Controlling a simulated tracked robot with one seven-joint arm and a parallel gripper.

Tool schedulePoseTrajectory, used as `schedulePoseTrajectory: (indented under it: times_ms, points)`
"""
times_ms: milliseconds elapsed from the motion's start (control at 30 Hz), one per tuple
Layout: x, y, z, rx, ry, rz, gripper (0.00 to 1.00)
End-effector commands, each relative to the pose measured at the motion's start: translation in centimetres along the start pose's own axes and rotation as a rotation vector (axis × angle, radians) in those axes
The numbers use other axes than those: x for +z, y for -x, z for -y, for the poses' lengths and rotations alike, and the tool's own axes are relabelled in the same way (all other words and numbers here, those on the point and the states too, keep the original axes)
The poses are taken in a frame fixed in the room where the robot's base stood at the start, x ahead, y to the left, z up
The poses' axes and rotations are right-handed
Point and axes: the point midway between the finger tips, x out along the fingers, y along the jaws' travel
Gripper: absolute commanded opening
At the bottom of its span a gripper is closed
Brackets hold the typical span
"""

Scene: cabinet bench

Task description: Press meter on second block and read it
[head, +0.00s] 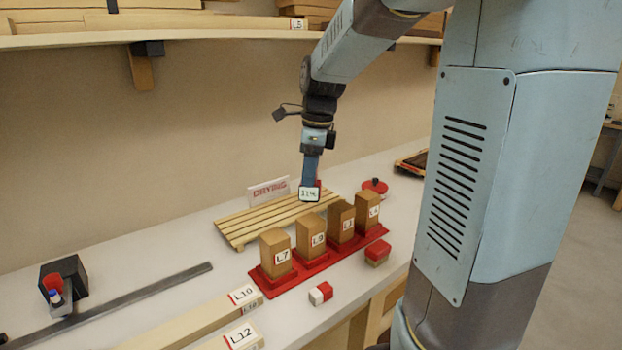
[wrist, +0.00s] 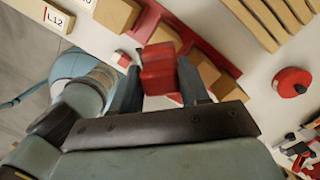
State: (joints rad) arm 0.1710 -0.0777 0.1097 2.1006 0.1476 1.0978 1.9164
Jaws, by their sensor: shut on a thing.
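The meter (head: 310,194) is a small device with a pale display that seems to read about 11%; the digits are small. My gripper (head: 311,174) is shut on it and points down, with the display facing the head camera. In the wrist view the meter's red body (wrist: 158,77) sits between both fingers (wrist: 158,92). Tall wooden blocks stand in a red rack (head: 312,265): L7 (head: 275,251), L9 (head: 311,237), one that seems to be L1 (head: 341,222), and L4 (head: 367,210). The meter appears behind the row; I cannot tell whether it touches a block.
A slatted wooden rack (head: 262,224) with a DRYING sign (head: 269,190) lies behind the blocks. A red round item (head: 375,186), a red-topped block (head: 377,252) and a red-white piece (head: 320,293) lie nearby. Boards (head: 200,320) and a metal bar (head: 140,300) occupy the left.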

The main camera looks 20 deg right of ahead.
Motion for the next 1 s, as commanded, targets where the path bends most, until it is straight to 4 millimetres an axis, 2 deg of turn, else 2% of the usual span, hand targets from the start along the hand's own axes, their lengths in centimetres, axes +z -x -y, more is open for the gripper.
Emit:
schedulePoseTrajectory:
  times_ms: [233, 1000]
  points:
    - [0.14, 1.21, -0.02, -0.001, 0.0, 0.0, 0.08]
    - [0.12, 1.26, -0.03, 0.0, 0.0, 0.0, 0.08]
